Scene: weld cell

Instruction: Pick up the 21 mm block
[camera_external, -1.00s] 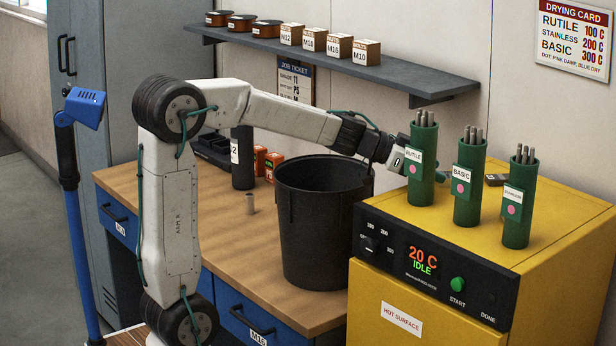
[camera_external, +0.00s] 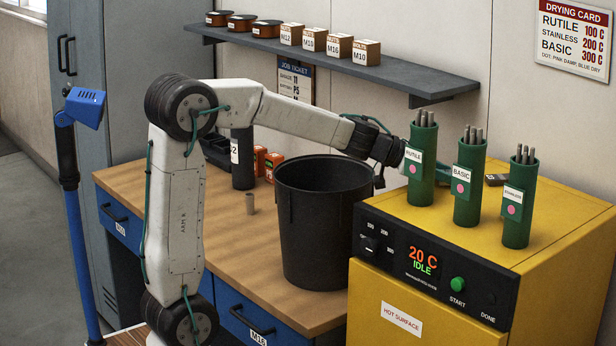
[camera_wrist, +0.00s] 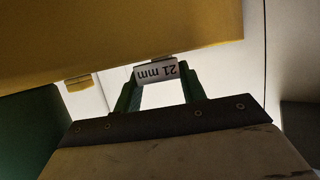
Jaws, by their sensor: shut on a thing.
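The 21 mm block (camera_wrist: 158,73) shows in the wrist view as a small pale piece with its label upside down. It sits between the green fingers of my gripper (camera_wrist: 157,78), which is shut on it. In the external view my wrist reaches over the bin to the back left edge of the yellow oven.
The black bin (camera_external: 318,235) stands below my forearm on the wooden bench (camera_external: 235,235). A shelf (camera_external: 400,72) hangs behind.

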